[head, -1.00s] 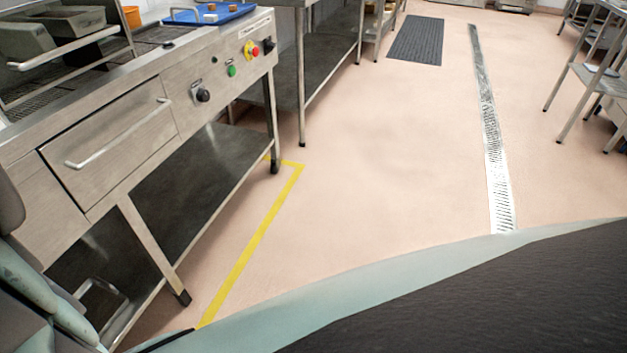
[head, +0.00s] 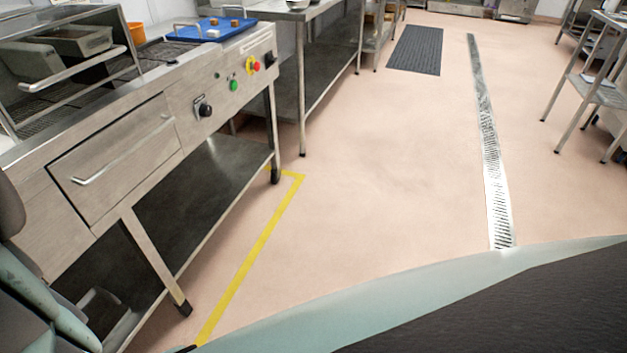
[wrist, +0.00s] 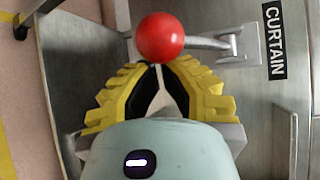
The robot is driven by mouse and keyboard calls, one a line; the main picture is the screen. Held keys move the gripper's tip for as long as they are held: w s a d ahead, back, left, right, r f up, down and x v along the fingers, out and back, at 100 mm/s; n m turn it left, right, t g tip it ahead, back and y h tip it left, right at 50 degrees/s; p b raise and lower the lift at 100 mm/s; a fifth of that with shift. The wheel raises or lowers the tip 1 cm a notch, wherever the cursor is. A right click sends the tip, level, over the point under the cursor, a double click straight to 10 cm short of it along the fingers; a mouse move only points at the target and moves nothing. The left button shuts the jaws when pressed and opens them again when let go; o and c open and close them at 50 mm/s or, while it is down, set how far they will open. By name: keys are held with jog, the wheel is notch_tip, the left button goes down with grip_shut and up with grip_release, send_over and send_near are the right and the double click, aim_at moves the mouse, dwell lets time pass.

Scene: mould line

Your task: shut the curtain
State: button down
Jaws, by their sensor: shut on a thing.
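In the wrist view, the curtain lever is a metal bar with a red ball knob (wrist: 160,37), in front of a steel panel. A black label (wrist: 275,40) reading CURTAIN is on the panel to its right. My gripper (wrist: 163,68) has yellow ribbed fingers, drawn together at the knob and shut on it. The fingers' exact contact is partly hidden behind the knob. The head view shows neither lever nor fingers. No curtain can be clearly made out.
A steel machine (head: 115,150) with a drawer and coloured buttons stands at left in the head view. A blue tray (head: 215,30) is on top. Yellow tape (head: 250,255) marks the floor. Open floor with a drain (head: 490,150) lies right, a steel stand (head: 600,90) beyond.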

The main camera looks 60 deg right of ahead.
jog(key=shift+d+r+p, duration=0.2)
jog(key=shift+r+p, duration=0.15)
jog(key=shift+p, duration=0.8)
